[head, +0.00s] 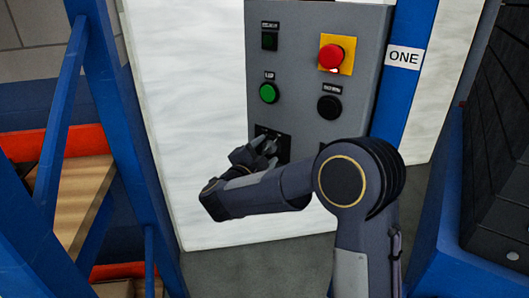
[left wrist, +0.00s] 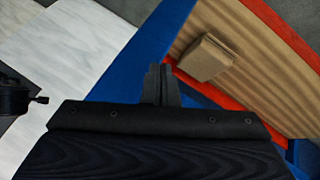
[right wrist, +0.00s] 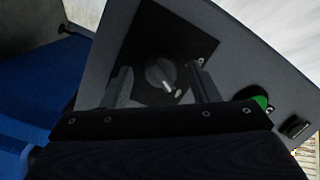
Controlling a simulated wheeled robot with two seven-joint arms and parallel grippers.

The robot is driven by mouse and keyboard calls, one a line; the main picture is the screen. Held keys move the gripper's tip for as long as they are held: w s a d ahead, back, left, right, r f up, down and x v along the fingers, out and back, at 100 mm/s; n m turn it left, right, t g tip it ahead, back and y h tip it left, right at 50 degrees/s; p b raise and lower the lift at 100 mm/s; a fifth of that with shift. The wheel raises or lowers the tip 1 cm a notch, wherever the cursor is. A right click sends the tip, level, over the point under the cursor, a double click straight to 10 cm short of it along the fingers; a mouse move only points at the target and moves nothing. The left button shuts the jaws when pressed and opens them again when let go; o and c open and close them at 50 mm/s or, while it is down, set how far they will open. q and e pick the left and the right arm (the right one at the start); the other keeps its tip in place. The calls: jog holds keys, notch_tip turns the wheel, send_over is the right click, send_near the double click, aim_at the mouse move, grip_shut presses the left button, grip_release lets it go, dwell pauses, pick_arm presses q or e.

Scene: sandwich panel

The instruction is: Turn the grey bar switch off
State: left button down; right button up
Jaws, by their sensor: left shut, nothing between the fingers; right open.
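The grey bar switch (right wrist: 160,75) sits on a black square plate (right wrist: 180,45) on the grey control panel (right wrist: 98,60). In the right wrist view its bar is tilted, with a light mark at one end. My right gripper (right wrist: 161,82) is open, with one finger on each side of the switch; whether they touch it I cannot tell. In the head view the right gripper (head: 263,147) is at the panel and largely hides the switch. My left gripper (left wrist: 161,84) is shut and empty in the left wrist view, away from the panel.
Above the plate are a green button (head: 268,93), a black button (head: 329,107), a red emergency button (head: 331,56) on yellow, and a small dark switch (head: 269,41). A blue rack (head: 62,120) with wooden shelves stands at left, holding a cardboard box (left wrist: 204,59).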

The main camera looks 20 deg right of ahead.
jog(key=shift+w+d, duration=0.1)
jog(key=c, duration=1)
jog(key=shift+o, duration=0.2)
jog(key=shift+r+n+p, duration=0.2)
jog(key=shift+n+p, duration=0.2)
jog(key=shift+p, duration=0.3)
jog(key=n+p, duration=0.4)
jog(key=p, duration=0.2)
jog(key=n+g+p, duration=0.1)
jog(key=n+p, duration=0.3)
jog(key=p, duration=0.3)
jog(key=shift+r+n+g, duration=0.2)
jog(key=shift+n+g, duration=0.1)
jog(key=shift+n, duration=0.1)
jog(key=shift+f+n+p, duration=0.15)
jog(key=shift+n+p, duration=0.65)
jog(key=shift+p, duration=0.3)
jog(key=shift+g, duration=0.3)
jog(key=shift+f, duration=0.1)
jog(key=o, duration=1)
jog(key=shift+c, duration=0.2)
